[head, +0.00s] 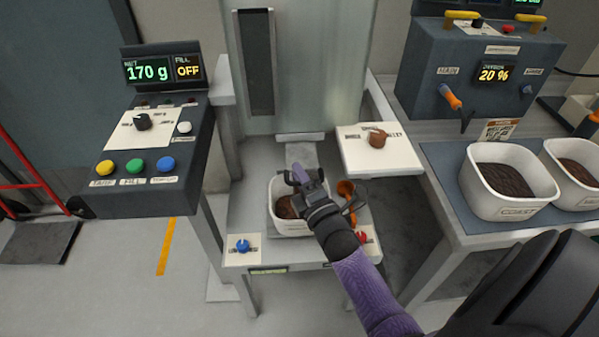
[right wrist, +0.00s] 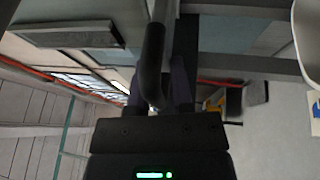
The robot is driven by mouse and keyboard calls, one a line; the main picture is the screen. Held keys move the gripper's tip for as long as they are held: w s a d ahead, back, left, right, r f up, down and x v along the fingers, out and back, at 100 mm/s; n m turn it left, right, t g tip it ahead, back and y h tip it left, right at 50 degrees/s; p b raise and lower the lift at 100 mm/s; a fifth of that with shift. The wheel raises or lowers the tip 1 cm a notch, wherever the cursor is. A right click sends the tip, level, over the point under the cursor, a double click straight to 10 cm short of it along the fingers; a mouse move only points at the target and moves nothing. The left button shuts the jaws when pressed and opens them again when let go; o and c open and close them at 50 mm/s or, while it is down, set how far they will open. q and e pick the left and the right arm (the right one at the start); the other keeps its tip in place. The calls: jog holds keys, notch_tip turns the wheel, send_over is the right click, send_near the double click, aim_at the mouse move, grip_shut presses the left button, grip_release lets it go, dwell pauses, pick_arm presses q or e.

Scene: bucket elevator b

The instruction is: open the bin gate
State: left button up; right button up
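I cannot make out for certain which part is the bin gate. My right gripper (head: 304,184) reaches in from the lower right and is over a white tub (head: 293,228) of dark material on the low stand under the clear chute (head: 303,65). An orange-brown handle (head: 347,190) shows just right of the gripper; contact cannot be told. In the right wrist view dark finger parts (right wrist: 168,60) stand close together, with no held thing visible. Whether they are open or shut is unclear. My left gripper is not in view.
A control box (head: 150,150) reading 170 g and FILL OFF stands left. A white shelf with a brown knob (head: 377,139) is right of the chute. A panel with an orange-handled lever (head: 450,96) stands at right, above more tubs (head: 505,205). Blue (head: 242,246) and red (head: 361,238) knobs flank the tub.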

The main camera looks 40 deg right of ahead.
jog(key=o, duration=0.3)
jog(key=shift+s+r, duration=0.1)
jog(key=shift+r, duration=0.2)
jog(key=shift+f, duration=0.1)
jog(key=p+v, duration=0.1)
jog(key=v, duration=0.9)
